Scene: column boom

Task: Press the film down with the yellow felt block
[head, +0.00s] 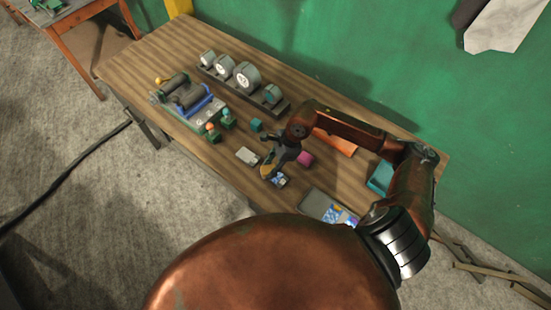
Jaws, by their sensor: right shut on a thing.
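My right gripper (275,163) is over the front middle of the table, with its arm coming in from the right. It is shut on the yellow felt block (265,171), which shows as a small yellow patch at the fingertips. Just below and right of the block lies a small dark item with a blue picture (279,181), partly covered by the gripper. I cannot tell whether the block touches it. A clear film cannot be made out on it at this size. My left gripper is not in view.
On the wooden table (150,62) are a pale flat piece (248,156), a teal cube (257,125), a pink block (305,158), an orange sheet (336,142), a teal tray (381,178) and a grey slab (314,202). A rack of gauges (246,76) and a roller device (190,100) stand left.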

